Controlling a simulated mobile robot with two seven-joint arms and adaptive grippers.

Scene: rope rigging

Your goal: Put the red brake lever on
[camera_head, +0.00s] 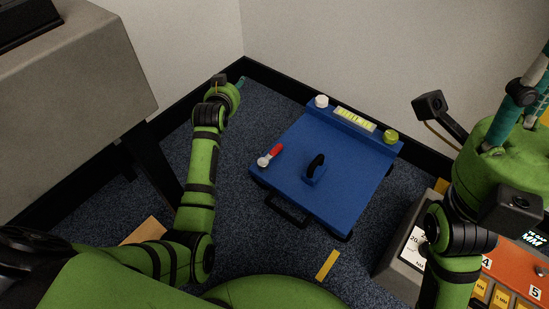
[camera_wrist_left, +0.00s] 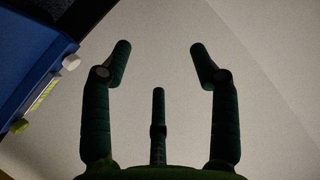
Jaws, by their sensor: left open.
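The red brake lever (camera_head: 276,151) is on the left part of the blue panel (camera_head: 285,185) in the head view. Its red handle points up and right from a silver round end. My left gripper (camera_head: 240,83) is beyond the panel's upper left, apart from the lever. In the left wrist view my left gripper (camera_wrist_left: 160,50) is open and empty, facing a pale wall. The panel's edge (camera_wrist_left: 30,60) shows at that view's left; the lever does not. My right gripper (camera_head: 530,88) is at the upper right, its fingertips cut off by the frame.
A black upright handle (camera_head: 316,165) stands mid-panel. A white knob (camera_head: 321,101), a yellow-green strip (camera_head: 355,119) and a green knob (camera_head: 391,136) line its far edge. A grey box (camera_head: 395,262) and an orange numbered unit (camera_head: 510,268) stand lower right. Carpet is clear left of the panel.

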